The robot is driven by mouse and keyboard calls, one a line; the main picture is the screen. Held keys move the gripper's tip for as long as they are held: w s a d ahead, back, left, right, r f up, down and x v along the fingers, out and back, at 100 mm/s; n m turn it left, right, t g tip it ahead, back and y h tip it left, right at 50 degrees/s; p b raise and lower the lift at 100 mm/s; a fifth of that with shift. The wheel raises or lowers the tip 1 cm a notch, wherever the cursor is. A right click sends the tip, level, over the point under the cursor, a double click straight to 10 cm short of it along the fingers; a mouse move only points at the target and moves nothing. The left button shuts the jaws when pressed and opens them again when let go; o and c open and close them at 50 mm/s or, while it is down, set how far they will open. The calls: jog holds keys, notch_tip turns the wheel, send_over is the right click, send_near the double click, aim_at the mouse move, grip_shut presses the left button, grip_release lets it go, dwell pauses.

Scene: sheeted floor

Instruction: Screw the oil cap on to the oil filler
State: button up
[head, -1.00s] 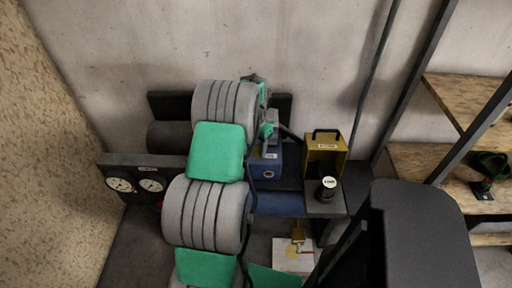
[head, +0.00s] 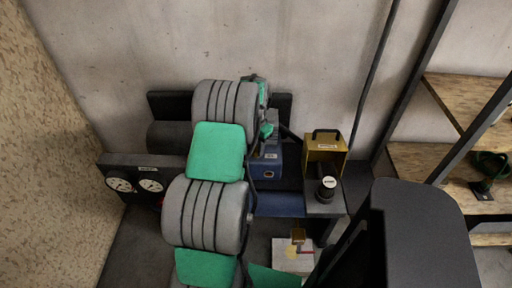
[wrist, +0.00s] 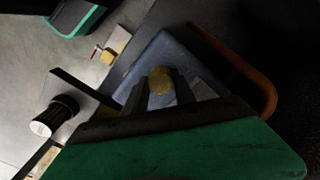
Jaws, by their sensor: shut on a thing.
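In the wrist view, a round yellow piece (wrist: 161,80), apparently the oil cap, sits between the two dark fingers of my gripper (wrist: 160,92). The fingers are shut on it. Behind it is a blue-grey surface (wrist: 150,55) of the machine. In the head view, the blue machine housing (head: 269,167) stands beside my arm, with a small round fitting on its front. My gripper's fingertips are hidden there behind my arm. The oil filler's opening does not show clearly, and I cannot tell whether the cap touches it.
A black can with a white top (head: 327,187) stands before a gold box with a handle (head: 325,152); the can also shows in the wrist view (wrist: 53,117). A gauge panel (head: 140,182) is at left. Wooden shelves (head: 425,165) stand right. An orange-brown curved bar (wrist: 262,80) runs beside my gripper.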

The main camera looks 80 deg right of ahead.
grip_shut()
jog(key=m, duration=1.9)
jog(key=shift+m, duration=0.3)
jog(key=o, duration=0.9)
grip_release()
jog(key=shift+c, duration=0.9)
